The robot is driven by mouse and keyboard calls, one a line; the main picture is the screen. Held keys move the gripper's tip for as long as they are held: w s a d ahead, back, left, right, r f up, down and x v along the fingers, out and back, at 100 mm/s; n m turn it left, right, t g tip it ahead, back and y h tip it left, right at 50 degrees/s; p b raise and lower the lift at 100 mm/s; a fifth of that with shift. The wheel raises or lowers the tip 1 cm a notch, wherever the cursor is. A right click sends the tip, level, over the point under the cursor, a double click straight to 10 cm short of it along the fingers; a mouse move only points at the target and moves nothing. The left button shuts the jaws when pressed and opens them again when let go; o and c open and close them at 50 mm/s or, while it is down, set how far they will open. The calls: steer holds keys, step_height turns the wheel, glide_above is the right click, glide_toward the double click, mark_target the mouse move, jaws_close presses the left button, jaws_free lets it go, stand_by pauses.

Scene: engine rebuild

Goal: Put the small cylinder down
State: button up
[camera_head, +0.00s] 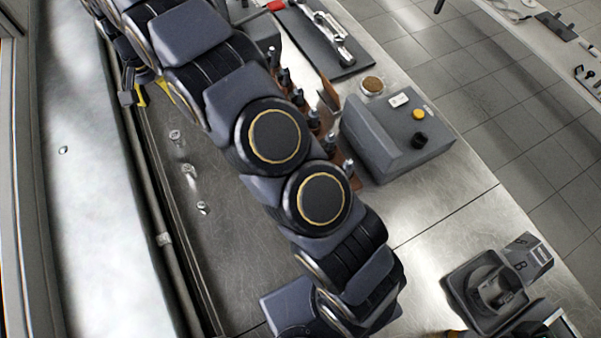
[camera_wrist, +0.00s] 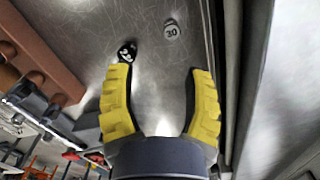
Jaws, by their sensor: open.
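In the wrist view my gripper (camera_wrist: 158,70) has its two yellow fingers spread apart, with nothing held between them. A small dark cylinder (camera_wrist: 127,52) with a white number on its end stands on the metal bench by the left fingertip. A small pale metal cylinder (camera_wrist: 172,29) marked 30 stands beyond the fingertips. I cannot tell which of them is the task's small cylinder. In the head view several small metal pieces, one in the middle (camera_head: 188,172), stand on the bench left of my arm.
A brown rack (camera_wrist: 45,45) with holes lies left of the fingers in the wrist view. In the head view a grey box (camera_head: 385,140) with buttons stands right of my arm, and a dark device (camera_head: 488,290) stands at lower right. A rail (camera_head: 165,240) runs along the bench's left edge.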

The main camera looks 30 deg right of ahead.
steer(key=s+d+r+n, duration=0.1)
steer(key=s+d+r, duration=0.5)
steer(key=s+r, duration=0.25)
steer(key=s+d+r+n, duration=0.1)
steer(key=s+d+r, duration=0.1)
steer(key=s, duration=0.7)
steer(key=s+d+r+n, duration=0.1)
steer(key=s+d+r, duration=0.1)
steer(key=s, duration=0.8)
steer(key=s+d+r+n+g, duration=0.1)
steer(key=s+d, duration=0.3)
steer(key=s, duration=0.5)
steer(key=shift+s+d+r+n, duration=0.35)
steer(key=shift+s+r+n, duration=0.05)
steer(key=shift+r+n, duration=0.15)
